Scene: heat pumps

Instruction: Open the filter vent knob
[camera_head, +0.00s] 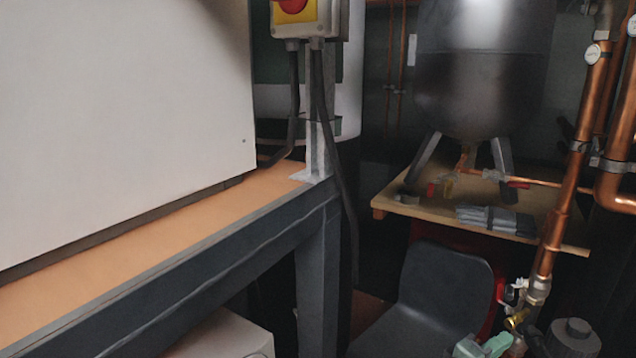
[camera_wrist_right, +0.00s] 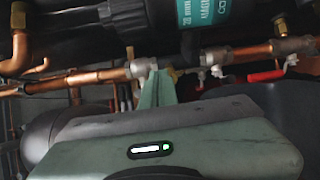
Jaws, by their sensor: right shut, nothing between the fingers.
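The filter is a black cylinder with a teal label (camera_wrist_right: 208,12), at the top of the right wrist view. A dark round cap (camera_head: 575,332) at the lower right of the head view looks like the filter's top. I cannot make out the vent knob for certain in either view. My right gripper (camera_head: 497,343) is a pale green shape at the bottom of the head view, left of that cap. In the right wrist view its green fingers (camera_wrist_right: 157,88) are shut and empty, in front of the copper pipework below the filter. My left gripper is not in view.
Copper pipes (camera_head: 568,190) run down the right side. A grey chair (camera_head: 435,290) stands left of my right gripper. A wooden shelf (camera_head: 400,207) carries the dark tank (camera_head: 485,70). A bench (camera_head: 200,225) with a white unit (camera_head: 120,110) fills the left. A red lever (camera_wrist_right: 266,76) sits on the pipework.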

